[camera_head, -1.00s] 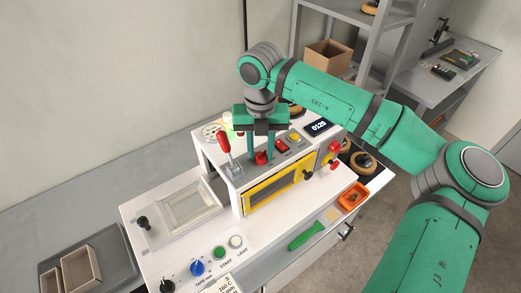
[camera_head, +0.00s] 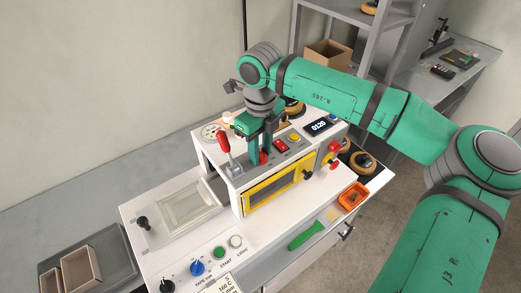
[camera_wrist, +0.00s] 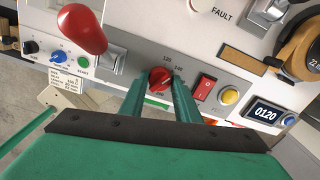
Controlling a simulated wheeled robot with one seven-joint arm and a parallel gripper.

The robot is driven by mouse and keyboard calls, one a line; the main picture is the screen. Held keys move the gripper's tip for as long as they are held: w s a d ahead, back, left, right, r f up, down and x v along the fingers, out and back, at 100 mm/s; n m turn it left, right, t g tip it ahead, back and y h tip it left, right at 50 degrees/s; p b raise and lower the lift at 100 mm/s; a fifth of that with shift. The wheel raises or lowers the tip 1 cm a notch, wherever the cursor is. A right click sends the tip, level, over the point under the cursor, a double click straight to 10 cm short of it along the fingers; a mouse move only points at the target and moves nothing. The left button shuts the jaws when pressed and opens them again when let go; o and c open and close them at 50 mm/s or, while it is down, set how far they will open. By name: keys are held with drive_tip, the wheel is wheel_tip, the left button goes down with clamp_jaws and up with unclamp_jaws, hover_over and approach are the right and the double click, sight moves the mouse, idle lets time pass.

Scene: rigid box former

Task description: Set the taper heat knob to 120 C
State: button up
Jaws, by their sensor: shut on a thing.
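The taper heat knob, a red round knob (camera_wrist: 160,78), sits on the machine's top panel with a printed scale around it; the labels 120 and 140 show near its upper side. It also shows in the head view (camera_head: 263,158), partly hidden by my fingers. My gripper (camera_wrist: 161,84) is shut on the knob, one green finger at each side, seen in the head view (camera_head: 261,152) reaching down from above. The knob's pointer is too small to read surely. A dark display (camera_wrist: 265,114) right of the knob reads 0120.
A tall red-handled lever (camera_head: 224,146) stands close left of my fingers. A red rocker switch (camera_wrist: 205,87) and a yellow button (camera_wrist: 229,96) lie close to the right. A yellow-framed window (camera_head: 272,189) is on the front, with a white worktop below.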

drive_tip(key=n, duration=0.2)
drive_tip(key=shift+n, duration=2.3)
drive_tip(key=o, duration=1)
drive_tip(key=shift+o, duration=0.2)
drive_tip(key=shift+r, duration=0.1)
wheel_tip(320, 180, up, 11)
drive_tip(key=shift+f, duration=0.2)
